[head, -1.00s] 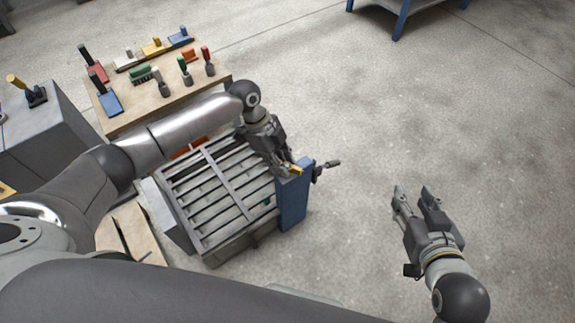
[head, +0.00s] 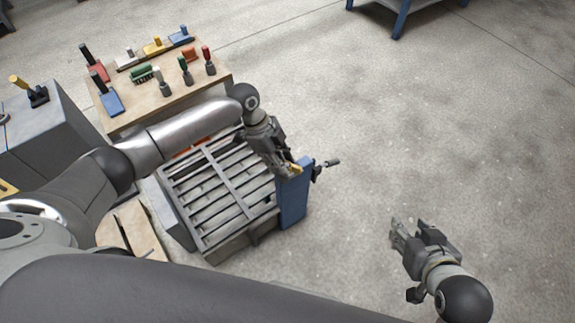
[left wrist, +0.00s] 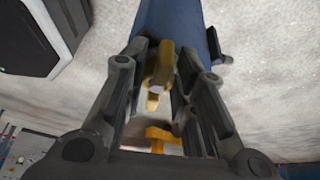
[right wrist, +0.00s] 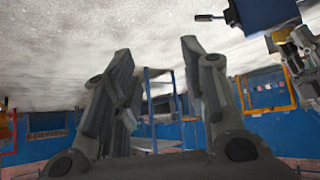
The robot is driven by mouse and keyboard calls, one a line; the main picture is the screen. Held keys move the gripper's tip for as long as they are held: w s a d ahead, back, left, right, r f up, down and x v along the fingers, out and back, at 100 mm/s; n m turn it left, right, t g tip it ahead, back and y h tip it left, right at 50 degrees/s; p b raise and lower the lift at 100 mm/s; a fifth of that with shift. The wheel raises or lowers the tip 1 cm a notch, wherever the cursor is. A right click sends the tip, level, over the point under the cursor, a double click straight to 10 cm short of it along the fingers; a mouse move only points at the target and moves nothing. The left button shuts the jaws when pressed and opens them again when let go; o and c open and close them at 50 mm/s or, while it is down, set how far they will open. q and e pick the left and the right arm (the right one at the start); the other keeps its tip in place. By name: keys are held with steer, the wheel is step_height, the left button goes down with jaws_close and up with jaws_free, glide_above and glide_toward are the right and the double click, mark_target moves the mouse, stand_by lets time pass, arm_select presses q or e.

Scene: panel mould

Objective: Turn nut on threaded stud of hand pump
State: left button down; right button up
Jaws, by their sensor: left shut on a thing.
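My left gripper (head: 288,172) is at the top of the blue body (head: 293,204), apparently the hand pump, on the right end of the grey slatted mould. It is shut on a yellow, nut-like piece (left wrist: 161,66), which sits between the fingers in the left wrist view. A bit of yellow (head: 297,168) shows beside the fingertips in the head view. The stud's thread cannot be made out, as the fingers hide it. My right gripper (head: 407,228) is open and empty over bare floor, right of the mould; its spread fingers show in the right wrist view (right wrist: 158,80).
A dark handle (head: 328,163) sticks out right of the blue body. The slatted mould (head: 222,238) lies left of it. A wooden table (head: 152,103) with brushes and tools stands behind. A grey cabinet (head: 62,135) is at the left. The floor to the right is clear.

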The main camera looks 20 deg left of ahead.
arm_select(q)
steer(key=shift+s+n+p, duration=0.1)
steer(key=shift+n+p, duration=0.3)
steer(key=shift+p, duration=0.15)
steer(key=shift+s+r+n+t+p, duration=0.15)
steer(key=shift+n+t+p, duration=0.15)
steer(key=shift+n+p, duration=0.55)
steer(key=shift+p, duration=0.85)
steer(key=shift+f+n, duration=0.2)
steer(key=shift+n, duration=0.15)
arm_select(e)
steer(key=s+d+f+g+h, duration=0.1)
steer(key=s+f+g, duration=0.3)
steer(key=s, duration=0.4)
steer(key=shift+s+d+f+g, duration=0.15)
steer(key=shift+d+f+g, duration=0.15)
steer(key=shift+d+g, duration=0.45)
steer(key=shift+d, duration=0.15)
